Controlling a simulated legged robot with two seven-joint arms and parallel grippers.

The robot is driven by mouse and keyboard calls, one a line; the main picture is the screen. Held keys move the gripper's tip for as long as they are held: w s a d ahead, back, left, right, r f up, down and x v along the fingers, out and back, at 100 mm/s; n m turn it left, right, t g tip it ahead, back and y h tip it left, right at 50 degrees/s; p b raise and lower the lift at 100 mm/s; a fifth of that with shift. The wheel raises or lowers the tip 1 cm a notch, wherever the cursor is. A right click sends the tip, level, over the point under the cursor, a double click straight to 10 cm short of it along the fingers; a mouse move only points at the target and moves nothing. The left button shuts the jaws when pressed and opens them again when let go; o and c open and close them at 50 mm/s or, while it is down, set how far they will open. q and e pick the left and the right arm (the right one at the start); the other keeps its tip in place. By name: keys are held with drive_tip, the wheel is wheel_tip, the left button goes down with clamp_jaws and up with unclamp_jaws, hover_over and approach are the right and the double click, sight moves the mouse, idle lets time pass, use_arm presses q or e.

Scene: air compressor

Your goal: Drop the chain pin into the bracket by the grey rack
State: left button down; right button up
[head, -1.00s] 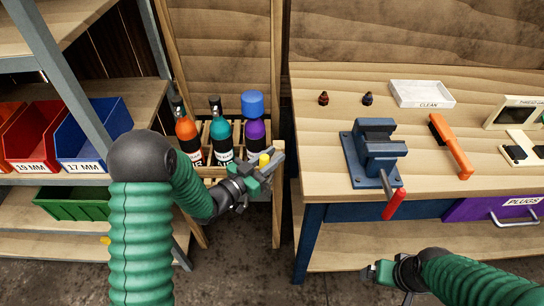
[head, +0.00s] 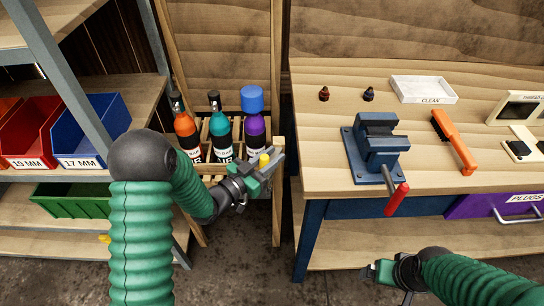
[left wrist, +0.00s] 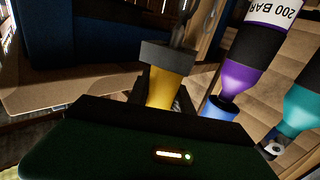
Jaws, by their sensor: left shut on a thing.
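My left gripper (head: 266,166) is shut on a small yellow piece (head: 264,160), which I take to be the chain pin, in front of the bottle stand. In the left wrist view the yellow piece (left wrist: 170,87) shows with a grey block across its top; a dark strip rises beyond it. The grey rack (head: 70,83) stands at the left of the head view. A small yellow bit (head: 104,239) shows low beside it, partly behind my arm; I cannot tell if it belongs to the bracket. My right gripper (head: 370,271) is below the bench front, its jaws unclear.
Orange, teal and purple bottles stand in a wooden stand (head: 277,215) just behind my left gripper; the purple one (head: 255,133) is closest. The workbench (head: 320,165) at right carries a blue vise (head: 376,150). Bins fill the rack shelves. Floor shows between stand and bench.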

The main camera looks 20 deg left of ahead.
use_arm(q)
drive_tip(key=c, duration=1.1)
unclamp_jaws()
drive_tip(key=shift+o, duration=0.2)
